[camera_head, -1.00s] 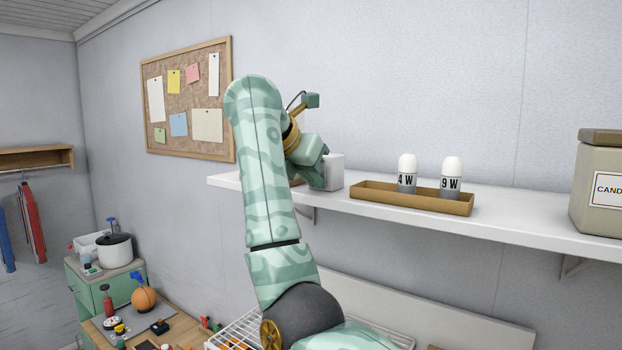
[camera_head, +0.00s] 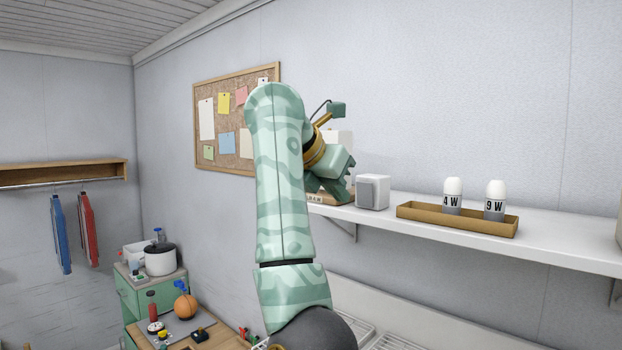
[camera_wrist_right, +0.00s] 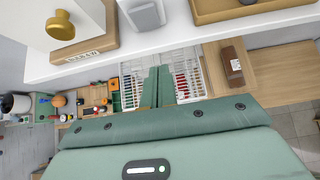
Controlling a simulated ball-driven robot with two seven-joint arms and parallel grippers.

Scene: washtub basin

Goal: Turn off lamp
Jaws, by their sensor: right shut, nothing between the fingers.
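A white block with a round brass knob (camera_wrist_right: 60,26) stands on a wooden base (camera_wrist_right: 82,50) at the shelf's left end. I cannot tell for sure that it is the lamp. In the head view its white body (camera_head: 338,141) and base (camera_head: 328,198) are mostly hidden behind my right gripper. My right gripper (camera_head: 340,194) is shut and empty, in front of the shelf edge by this base and left of a small grey-white box (camera_head: 373,191). In the right wrist view its fingers (camera_wrist_right: 159,84) are together, with nothing between them. My left gripper is not in view.
The white shelf (camera_head: 560,248) runs along the wall. A brown tray (camera_head: 440,222) on it holds two bulbs, marked 4 W (camera_head: 453,195) and 9 W (camera_head: 494,200). Below are wire racks (camera_wrist_right: 188,64) and a cluttered wooden bench (camera_head: 222,336). A corkboard (camera_head: 226,150) hangs behind my arm.

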